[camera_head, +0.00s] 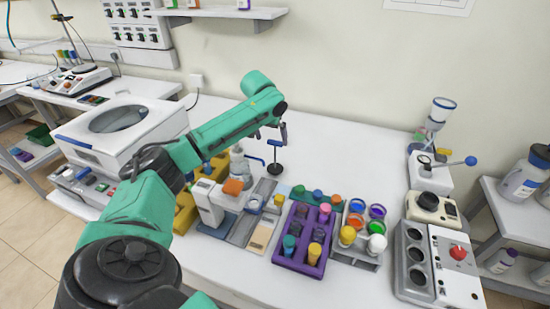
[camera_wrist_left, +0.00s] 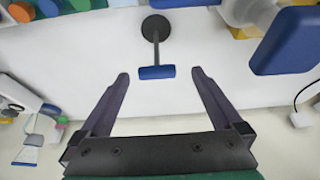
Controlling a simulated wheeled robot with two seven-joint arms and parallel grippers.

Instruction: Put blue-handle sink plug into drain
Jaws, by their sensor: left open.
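The sink plug has a dark round disc (camera_head: 275,170), a thin upright stem and a blue bar handle (camera_head: 275,143). It stands on the white bench behind the coloured racks. In the left wrist view its blue handle (camera_wrist_left: 157,72) lies between the fingertips, with a gap on both sides, and its disc (camera_wrist_left: 155,27) is farther off. My left gripper (camera_head: 270,132) is open and empty, reaching over the bench at the plug's handle. My right gripper is not in view. I cannot make out a drain in either view.
A bottle (camera_head: 240,166) stands just left of the plug, and a blue part (camera_wrist_left: 290,42) shows close by in the wrist view. A purple rack (camera_head: 278,252) and a grey rack (camera_head: 368,263) stand in front. The bench right of the plug is clear.

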